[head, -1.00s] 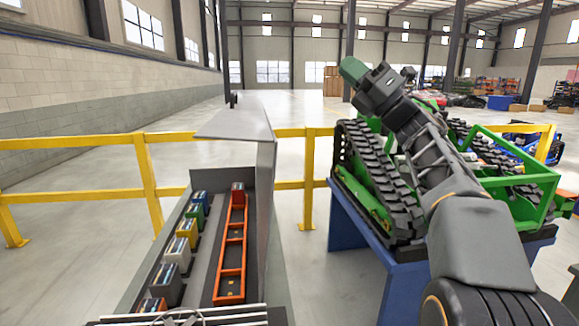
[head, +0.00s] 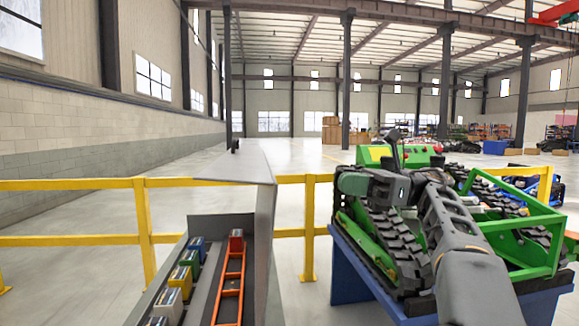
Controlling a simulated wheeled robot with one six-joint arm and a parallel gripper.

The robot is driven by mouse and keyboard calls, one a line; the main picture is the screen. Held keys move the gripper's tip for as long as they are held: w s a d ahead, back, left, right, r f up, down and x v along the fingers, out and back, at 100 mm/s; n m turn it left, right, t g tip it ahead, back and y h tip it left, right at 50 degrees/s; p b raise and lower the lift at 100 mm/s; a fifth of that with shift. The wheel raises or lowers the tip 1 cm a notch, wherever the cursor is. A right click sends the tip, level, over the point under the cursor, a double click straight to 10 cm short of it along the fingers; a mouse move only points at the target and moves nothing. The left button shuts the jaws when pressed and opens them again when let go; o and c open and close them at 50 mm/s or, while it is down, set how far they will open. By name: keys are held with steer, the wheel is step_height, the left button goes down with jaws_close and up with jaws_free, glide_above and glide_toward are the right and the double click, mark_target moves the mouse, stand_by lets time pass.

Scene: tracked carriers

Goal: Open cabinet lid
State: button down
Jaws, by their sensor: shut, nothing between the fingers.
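The grey cabinet (head: 222,228) stands at the lower centre-left in the head view, open at the top, with its contents exposed. Its lid (head: 264,250) stands raised along the right side, with a flat grey section (head: 228,165) extending left at the top. A small dark knob is on that section's far end. My gripper (head: 395,146) is to the right of the lid, clear of it, in front of the green tracked carrier (head: 365,235). It looks narrow and shut, with nothing in it. Its fingertips are small and hard to make out.
Inside the cabinet are an orange rack (head: 229,286) and several coloured blocks (head: 180,278). A yellow railing (head: 100,183) runs behind the cabinet. A blue stand (head: 352,272) under the carrier is at the right. Open floor lies beyond the railing.

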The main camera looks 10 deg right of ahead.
steer(key=a+r+p, duration=0.1)
steer(key=p, duration=0.9)
glide_toward(252, 176)
steer(key=a, duration=0.3)
steer(key=shift+a+r, duration=0.1)
steer(key=a, duration=0.2)
steer(key=a+h+b, duration=0.1)
steer(key=a, duration=0.2)
steer(key=a+h+b, duration=0.1)
steer(key=a, duration=0.1)
steer(key=shift+a+r, duration=0.35)
steer(key=shift+d, duration=0.1)
